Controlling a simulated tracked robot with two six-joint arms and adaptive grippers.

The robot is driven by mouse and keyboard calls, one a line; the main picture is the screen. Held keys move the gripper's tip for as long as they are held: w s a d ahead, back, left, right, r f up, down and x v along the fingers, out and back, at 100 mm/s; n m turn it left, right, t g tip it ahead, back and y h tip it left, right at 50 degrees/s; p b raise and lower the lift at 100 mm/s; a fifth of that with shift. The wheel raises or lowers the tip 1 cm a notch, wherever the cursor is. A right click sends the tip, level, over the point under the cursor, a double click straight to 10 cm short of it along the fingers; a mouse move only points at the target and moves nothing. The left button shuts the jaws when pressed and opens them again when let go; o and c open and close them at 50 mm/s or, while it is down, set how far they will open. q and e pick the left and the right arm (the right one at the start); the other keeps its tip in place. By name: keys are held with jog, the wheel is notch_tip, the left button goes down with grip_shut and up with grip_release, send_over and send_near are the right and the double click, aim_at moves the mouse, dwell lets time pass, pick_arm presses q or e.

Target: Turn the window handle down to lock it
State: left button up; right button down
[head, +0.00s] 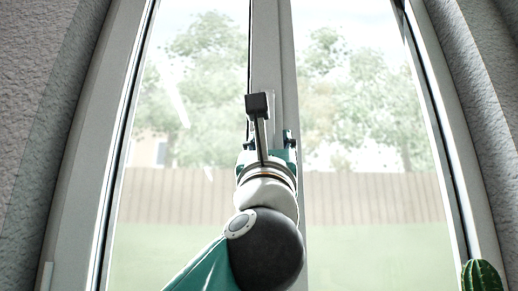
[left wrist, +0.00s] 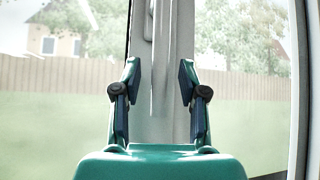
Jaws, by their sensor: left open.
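The window handle (left wrist: 160,65) looks like a pale grey upright bar on the middle window post in the left wrist view. Its lower part lies between my fingers in that picture, with gaps on both sides. I cannot tell how deep between them it is. My left gripper (left wrist: 160,82) is open, its two fingers apart, and holds nothing. In the head view my left gripper (head: 267,142) is in front of the middle post, and my own wrist parts hide most of the handle. My right gripper is not in view.
The window's middle post (head: 289,80) runs upright between two glass panes. A green cactus (head: 481,276) stands at the lower right. Grey textured walls (head: 50,100) flank the window. A fence and trees show outside.

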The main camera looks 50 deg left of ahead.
pick_arm(q)
jog(key=shift+f, duration=0.1)
jog(key=v, duration=0.8)
jog(key=shift+s, duration=0.1)
dwell(0.6)
